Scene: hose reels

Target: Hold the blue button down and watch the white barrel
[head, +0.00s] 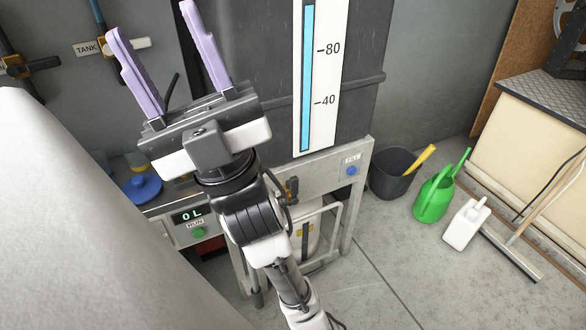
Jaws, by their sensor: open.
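The blue button (351,170) sits under a small label reading FILL on the right end of the grey panel. My gripper (150,20) is at the upper left, its two purple fingers wide apart with nothing between them. It is well left of the blue button and not touching it.
A dark tank (350,60) with a blue gauge strip (307,80) stands above the panel. A display (190,215) reads 0L, above a green RUN button (198,232). A black bucket (393,172), green watering can (438,195) and white jug (465,224) stand right.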

